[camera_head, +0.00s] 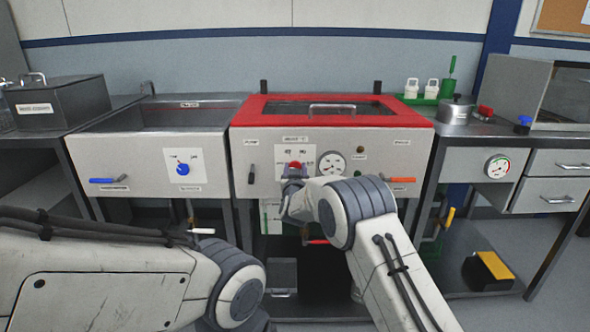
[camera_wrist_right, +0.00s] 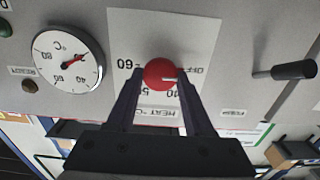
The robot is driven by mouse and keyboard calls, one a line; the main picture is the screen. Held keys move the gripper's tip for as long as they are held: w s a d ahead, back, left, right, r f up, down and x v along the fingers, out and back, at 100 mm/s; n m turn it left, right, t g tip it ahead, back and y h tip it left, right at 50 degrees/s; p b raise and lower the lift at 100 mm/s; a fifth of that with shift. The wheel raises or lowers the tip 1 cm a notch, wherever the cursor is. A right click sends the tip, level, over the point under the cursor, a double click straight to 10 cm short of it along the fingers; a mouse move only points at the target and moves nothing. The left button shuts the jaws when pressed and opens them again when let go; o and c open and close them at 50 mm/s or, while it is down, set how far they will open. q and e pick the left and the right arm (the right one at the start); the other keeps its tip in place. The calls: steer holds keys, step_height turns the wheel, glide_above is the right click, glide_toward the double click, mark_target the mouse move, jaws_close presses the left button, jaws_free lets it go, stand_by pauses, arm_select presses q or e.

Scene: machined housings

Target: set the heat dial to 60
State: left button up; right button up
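The red heat dial (camera_head: 295,166) is on the front panel of the red-topped bath in the middle. In the right wrist view, which is upside down, the dial (camera_wrist_right: 160,73) has a white pointer mark directed right, near the OFF and 40 side. The 60 label (camera_wrist_right: 128,63) is on the opposite side. My right gripper (camera_wrist_right: 160,78) is at the panel with one finger on each side of the dial; it looks open, with narrow gaps beside the dial. In the head view my right wrist hides the fingers. My left gripper is outside the view.
A temperature gauge (camera_head: 332,164) sits beside the dial, and an orange-handled lever (camera_head: 398,180) is farther right. A blue knob (camera_head: 183,169) is on the left unit. In the wrist view a black lever handle (camera_wrist_right: 294,70) sticks out to the right of the dial.

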jaws_close()
steer(key=shift+f+m+b, duration=0.2)
steer(key=shift+m+b, duration=4.2)
steer(key=shift+m, duration=1.6)
steer(key=shift+f+m+b, duration=0.15)
steer(key=shift+m+b, duration=4.3)
steer(key=shift+m, duration=1.55)
steer(key=shift+f+m+b, duration=0.2)
steer(key=shift+m+b, duration=4.2)
steer(key=shift+m, duration=1.6)
